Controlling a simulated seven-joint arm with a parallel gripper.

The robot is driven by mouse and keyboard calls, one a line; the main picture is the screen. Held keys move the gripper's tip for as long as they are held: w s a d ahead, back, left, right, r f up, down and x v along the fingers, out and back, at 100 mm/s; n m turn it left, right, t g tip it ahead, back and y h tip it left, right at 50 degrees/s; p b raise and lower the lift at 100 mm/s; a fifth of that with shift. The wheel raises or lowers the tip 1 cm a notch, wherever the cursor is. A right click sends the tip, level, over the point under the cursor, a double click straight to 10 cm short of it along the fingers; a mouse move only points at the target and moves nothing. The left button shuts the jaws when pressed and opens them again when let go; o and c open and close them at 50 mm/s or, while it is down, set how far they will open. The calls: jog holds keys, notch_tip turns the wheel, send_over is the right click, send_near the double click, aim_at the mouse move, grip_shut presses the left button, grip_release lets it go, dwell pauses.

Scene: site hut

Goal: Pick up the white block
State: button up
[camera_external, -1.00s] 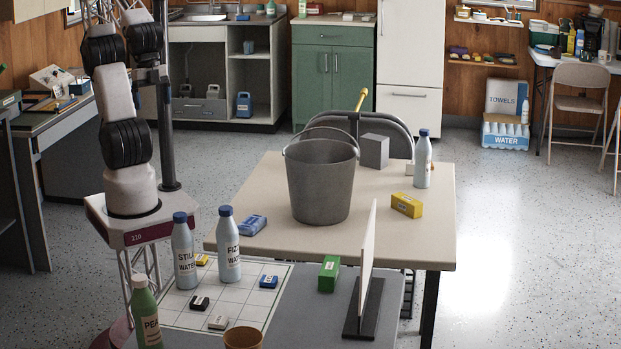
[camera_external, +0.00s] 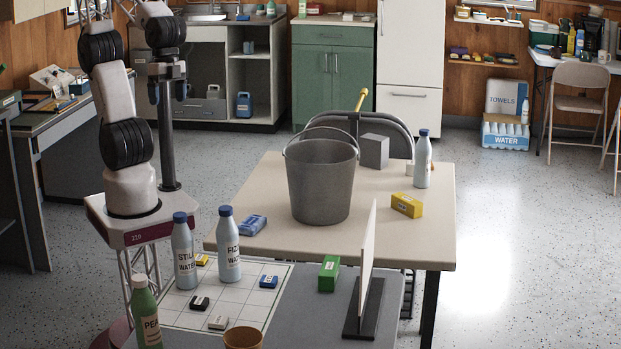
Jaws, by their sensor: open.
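A small whitish block (camera_external: 218,322) lies on the white grid mat (camera_external: 233,310) at the lower middle, near the mat's front edge. A black-and-white block (camera_external: 200,303) lies just behind it. A second small pale object (camera_external: 409,169) is partly hidden behind the white bottle on the far table; I cannot tell if it is a block. My gripper (camera_external: 168,98) is open and empty, pointing down, high at the upper left, well away from the mat.
A green bottle (camera_external: 146,318) and orange-brown pot (camera_external: 243,339) stand in front. A bucket (camera_external: 320,185), upright white panel (camera_external: 367,255) and green block (camera_external: 329,273) stand further right.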

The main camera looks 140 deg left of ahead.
jog(key=w+a+r+n+h, duration=0.1)
jog(key=w+a+n+h, duration=0.2)
jog(key=w+a+n, duration=1)
jog(key=w+a+f+n+t+h, duration=0.15)
jog(key=w+a, duration=0.25)
jog(key=a, duration=0.6)
jog(key=w+a+f+t, duration=0.15)
jog(key=w+a, duration=0.25)
jog(key=a, duration=0.7)
jog(key=w+a+f+n+h, duration=0.15)
jog(key=w+a, duration=0.25)
jog(key=a, duration=0.6)
jog(key=s+a+f+n+t, duration=0.2)
jog(key=s+a+f+n, duration=0.15)
jog(key=a, duration=0.75)
jog(key=s+a+f+n+t, duration=0.25)
jog(key=a+f, duration=0.25)
jog(key=a, duration=0.7)
jog(key=s+a+f+n+t, duration=0.15)
jog(key=s+a+f, duration=0.25)
jog(key=a, duration=0.7)
jog(key=s+a+f+n+t+y, duration=0.1)
jog(key=s+a+f+n+y, duration=0.1)
jog(key=s+a+f+n, duration=0.4)
jog(key=s+a+f, duration=0.4)
jog(key=s+f, duration=0.3)
jog(key=shift+a+f+t, duration=0.3)
jog(key=shift+a, duration=0.05)
